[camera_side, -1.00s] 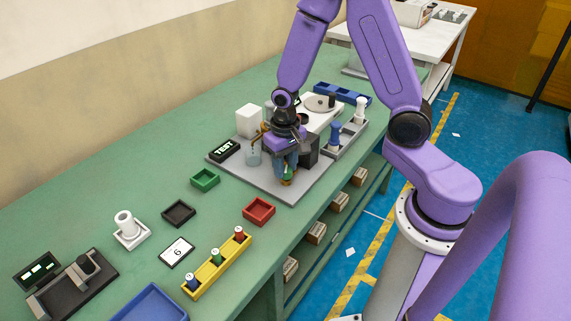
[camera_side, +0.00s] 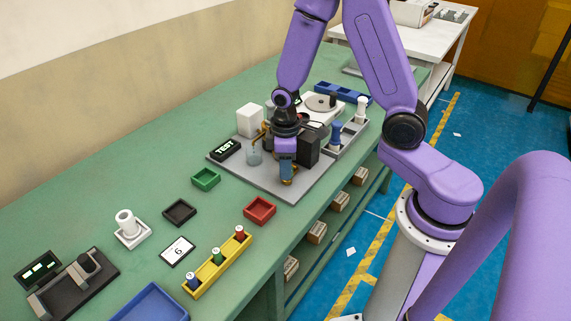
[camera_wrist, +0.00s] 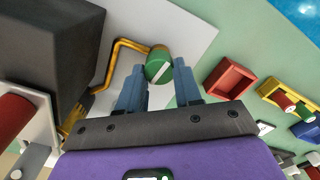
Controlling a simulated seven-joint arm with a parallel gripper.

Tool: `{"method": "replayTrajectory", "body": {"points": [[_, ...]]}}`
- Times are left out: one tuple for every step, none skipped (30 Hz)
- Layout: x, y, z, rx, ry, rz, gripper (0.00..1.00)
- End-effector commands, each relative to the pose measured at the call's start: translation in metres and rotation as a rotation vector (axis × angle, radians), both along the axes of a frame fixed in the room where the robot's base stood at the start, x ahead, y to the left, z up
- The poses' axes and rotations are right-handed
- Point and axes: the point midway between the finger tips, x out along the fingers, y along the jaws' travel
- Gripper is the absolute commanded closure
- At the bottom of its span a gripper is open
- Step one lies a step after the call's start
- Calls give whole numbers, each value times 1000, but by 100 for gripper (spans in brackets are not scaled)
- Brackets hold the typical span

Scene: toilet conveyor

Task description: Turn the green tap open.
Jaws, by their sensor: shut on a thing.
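The green tap (camera_wrist: 158,68) is a round green knob with a white stripe, on a brass pipe (camera_wrist: 125,44). In the wrist view it sits between the blue fingertips of my gripper (camera_wrist: 160,76), which is shut on it. In the side view my gripper (camera_side: 286,175) points straight down over the front of the grey board (camera_side: 252,178). The brass fitting (camera_side: 288,182) shows just below the fingers there, and the green knob is hidden behind them. A clear beaker (camera_side: 254,158) stands under the brass spout on the left.
A black box (camera_side: 307,146) stands close to my gripper on the right. A TEST sign (camera_side: 225,149) and a white block (camera_side: 250,120) are at the left and back of the board. A red tray (camera_side: 259,211) and a yellow rack (camera_side: 218,265) lie nearer the front.

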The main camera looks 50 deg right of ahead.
Motion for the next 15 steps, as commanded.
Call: {"method": "replayTrajectory", "body": {"points": [[0,0,0,0,0,29,97],[0,0,0,0,0,46,97],[0,1,0,0,0,68,97],[0,1,0,1,-1,83,97],[0,1,0,1,-1,96,97],[0,1,0,1,-1,113,97],[0,1,0,1,-1,124,97],[0,1,0,1,-1,133,97],[0,1,0,1,-1,145,97],[0,1,0,1,-1,153,97],[0,1,0,1,-1,159,97],[0,1,0,1,-1,166,97],[0,1,0,1,-1,171,97],[0,1,0,1,-1,175,97],[0,1,0,0,-1,179,97]]}}
